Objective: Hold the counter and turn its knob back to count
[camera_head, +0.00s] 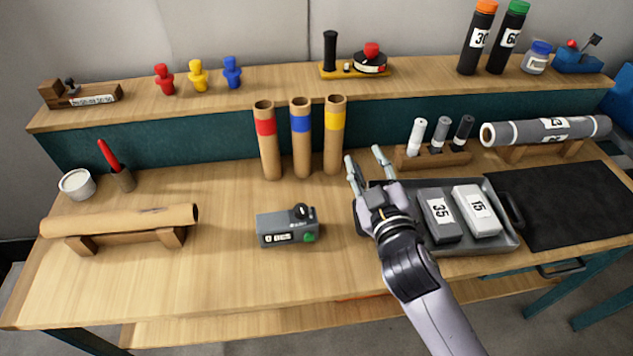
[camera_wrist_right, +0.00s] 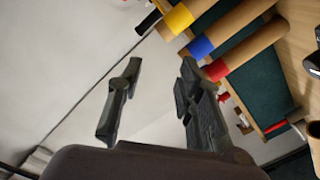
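The counter (camera_head: 287,228) is a small grey box on the wooden table, left of my right gripper. Its front has a white number window (camera_head: 278,238), too small to read surely, and a green button (camera_head: 309,237). A black knob (camera_head: 302,211) sits on its top right. My right gripper (camera_head: 367,163) is open and empty, raised above the table beside the tray, its fingers pointing away toward the shelf. Its two fingers stand apart in the right wrist view (camera_wrist_right: 155,98) too. It is apart from the counter. My left gripper is not in view.
Behind stand three cardboard tubes with red, blue and yellow bands (camera_head: 301,138). A grey tray (camera_head: 503,238) with blocks marked 35 and 15 lies right of the counter. A paper roll (camera_head: 120,220) rests on a wooden stand at left. The table in front of the counter is clear.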

